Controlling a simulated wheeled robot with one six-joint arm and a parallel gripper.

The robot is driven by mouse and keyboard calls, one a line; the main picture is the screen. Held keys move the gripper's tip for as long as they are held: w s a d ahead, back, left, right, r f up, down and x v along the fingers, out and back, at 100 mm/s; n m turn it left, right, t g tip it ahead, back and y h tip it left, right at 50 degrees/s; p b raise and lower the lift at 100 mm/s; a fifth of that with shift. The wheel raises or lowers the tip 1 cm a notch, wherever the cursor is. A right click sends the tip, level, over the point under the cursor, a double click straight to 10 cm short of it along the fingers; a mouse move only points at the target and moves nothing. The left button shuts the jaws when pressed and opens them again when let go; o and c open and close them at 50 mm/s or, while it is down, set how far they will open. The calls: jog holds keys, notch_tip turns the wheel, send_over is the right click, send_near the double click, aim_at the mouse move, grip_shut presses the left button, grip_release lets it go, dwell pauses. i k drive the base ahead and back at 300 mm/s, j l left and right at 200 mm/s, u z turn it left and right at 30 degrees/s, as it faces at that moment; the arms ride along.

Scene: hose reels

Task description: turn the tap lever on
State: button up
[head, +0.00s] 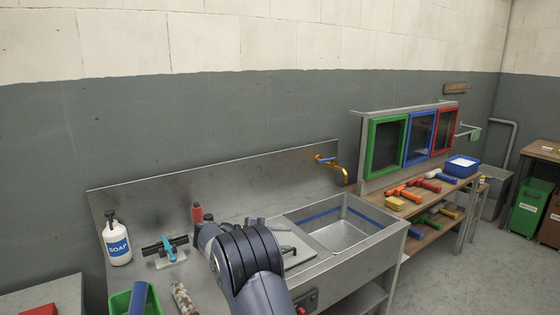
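A brass tap (342,174) is fixed to the steel splashback above the right part of the sink unit. Its small blue lever (326,159) sits on top, near the wall, and points roughly sideways. The tap's spout hangs over the back of the sink basin (345,234). I cannot make out water under the spout. My dark arm rises in front of the counter, left of the basin and well apart from the tap.
On the left counter stand a soap bottle (117,242), a turquoise-handled tool (168,248) and a green bin (121,301). A red-topped item (197,212) is close behind my arm. Right of the sink, a wooden shelf (425,236) carries colourful tools below framed panels (420,138).

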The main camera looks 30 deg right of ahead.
aim_at(320, 160)
jog(key=i+l+u, duration=0.2)
jog(key=l+u, duration=0.15)
jog(key=l, duration=0.35)
jog(key=i+l+u, duration=0.15)
jog(key=l+u, duration=0.15)
jog(key=l, duration=0.4)
jog(key=l+u, duration=0.35)
jog(key=l, duration=0.35)
jog(key=l+u, duration=0.1)
jog(key=l, duration=2.25)
